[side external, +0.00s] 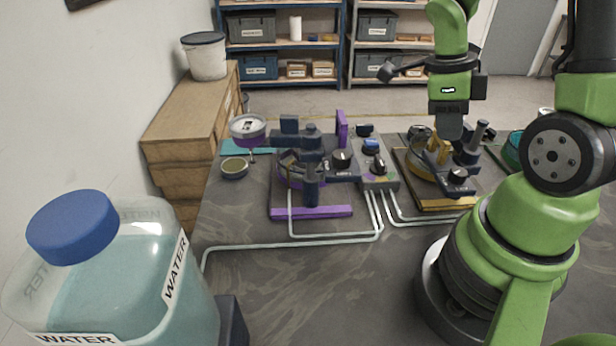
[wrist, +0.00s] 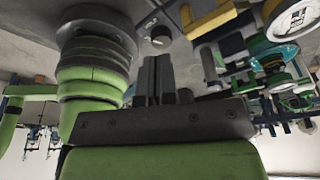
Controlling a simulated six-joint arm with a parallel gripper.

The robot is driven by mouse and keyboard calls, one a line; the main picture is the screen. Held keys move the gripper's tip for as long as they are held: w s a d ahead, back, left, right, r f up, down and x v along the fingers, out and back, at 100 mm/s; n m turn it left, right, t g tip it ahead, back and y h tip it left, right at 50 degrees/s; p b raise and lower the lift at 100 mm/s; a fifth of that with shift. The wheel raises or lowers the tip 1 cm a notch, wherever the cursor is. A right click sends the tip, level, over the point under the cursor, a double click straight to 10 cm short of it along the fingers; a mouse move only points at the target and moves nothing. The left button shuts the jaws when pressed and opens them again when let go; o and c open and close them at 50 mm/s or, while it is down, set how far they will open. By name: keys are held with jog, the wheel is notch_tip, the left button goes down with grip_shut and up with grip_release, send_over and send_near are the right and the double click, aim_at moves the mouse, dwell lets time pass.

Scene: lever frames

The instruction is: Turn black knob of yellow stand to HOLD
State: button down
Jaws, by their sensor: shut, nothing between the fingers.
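The yellow stand (side external: 452,205) is right of centre in the side external view, with a yellow ring and dark parts on its plate. Its black knob (side external: 458,177) sits at the near right of the plate; its setting is too small to read. My gripper (side external: 448,135) points down above the far part of the stand, apart from the knob, and partly hides the stand. Its fingers are shut and empty. In the wrist view, the shut fingers (wrist: 154,78) show below a dark round knob (wrist: 160,37), beside a yellow part (wrist: 208,18).
A purple stand (side external: 310,212) with its own dark knob (side external: 342,158) stands to the left. A small control box (side external: 379,181) with pale tubes lies between the stands. A teal round part (side external: 513,150) is at the right. The front of the table is mostly clear.

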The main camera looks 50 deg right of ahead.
aim_at(436, 173)
jog(key=shift+w+a+x, duration=0.1)
jog(key=shift+w+x, duration=0.05)
jog(key=shift+x, duration=0.95)
jog(key=shift+w+a+x, duration=0.15)
jog(key=shift+x, duration=0.9)
jog(key=shift+w+a+x, duration=0.1)
jog(key=shift+w+x, duration=0.1)
jog(key=shift+x, duration=0.9)
jog(key=shift+f, duration=0.15)
jog(key=shift+w+d, duration=0.1)
jog(key=shift+d, duration=0.3)
jog(key=shift+w, duration=0.4)
notch_tip(436, 173, up, 6)
jog(key=shift+a, duration=0.2)
